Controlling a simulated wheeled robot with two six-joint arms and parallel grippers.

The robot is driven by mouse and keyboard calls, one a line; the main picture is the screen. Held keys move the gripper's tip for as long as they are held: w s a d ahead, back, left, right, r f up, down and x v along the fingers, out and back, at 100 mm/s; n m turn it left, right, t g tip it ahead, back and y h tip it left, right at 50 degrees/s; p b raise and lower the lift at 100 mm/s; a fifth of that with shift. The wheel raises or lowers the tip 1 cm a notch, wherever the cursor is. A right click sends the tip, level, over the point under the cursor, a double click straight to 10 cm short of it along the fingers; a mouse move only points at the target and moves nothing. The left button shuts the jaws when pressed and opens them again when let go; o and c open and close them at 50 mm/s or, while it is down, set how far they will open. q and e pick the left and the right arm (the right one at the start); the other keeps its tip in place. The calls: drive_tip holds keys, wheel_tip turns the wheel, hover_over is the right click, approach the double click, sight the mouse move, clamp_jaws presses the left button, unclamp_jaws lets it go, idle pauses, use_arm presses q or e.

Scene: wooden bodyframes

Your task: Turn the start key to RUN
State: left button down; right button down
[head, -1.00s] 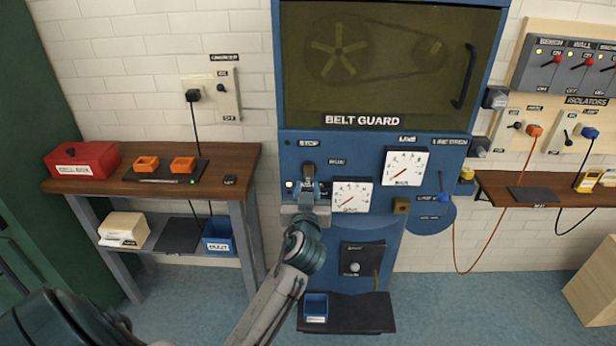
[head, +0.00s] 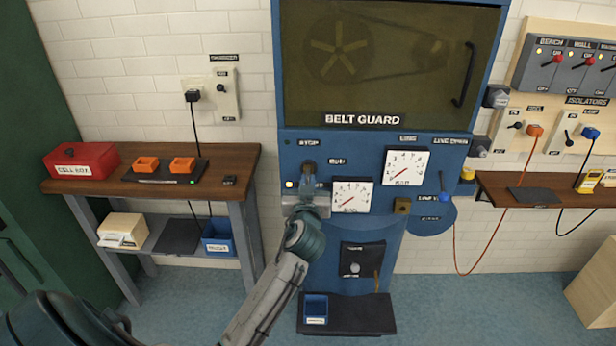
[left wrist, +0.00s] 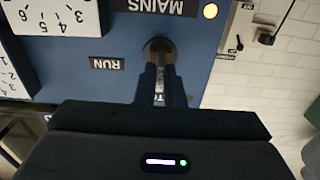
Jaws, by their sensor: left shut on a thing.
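The start key sits in a dark round lock (head: 309,167) on the blue machine panel, below the STOP label and left of the RUN label (head: 337,161). My left gripper (head: 309,186) reaches up to it from below. In the left wrist view, the dark fingers (left wrist: 161,88) are shut on the key (left wrist: 159,70), whose narrow metal part shows between them in front of the lock (left wrist: 158,47). The RUN label (left wrist: 109,64) appears upside down there, beside the lock. The key's exact angle is hard to tell. My right gripper is not in view.
A lit yellow lamp (head: 290,184) is left of the gripper. Two white gauges (head: 352,195) (head: 405,167) are to the right. A shelf with a blue bin (head: 316,308) juts out below. A wooden bench (head: 140,185) stands at left.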

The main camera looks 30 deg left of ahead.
use_arm(q)
drive_tip(key=shift+r+m+p, duration=0.1)
drive_tip(key=shift+m+p, duration=0.8)
drive_tip(key=shift+m, duration=0.2)
drive_tip(key=shift+m+p, duration=0.6)
drive_tip(key=shift+m, duration=0.3)
drive_tip(key=m+p, duration=0.3)
drive_tip(key=m, duration=0.1)
drive_tip(key=shift+m, duration=0.5)
drive_tip(key=shift+m+p, duration=0.5)
drive_tip(key=m+p, duration=0.3)
drive_tip(key=m, duration=0.2)
drive_tip(key=shift+m+p, duration=0.3)
drive_tip(key=shift+p, duration=0.1)
drive_tip(key=c, duration=1.5)
unclamp_jaws()
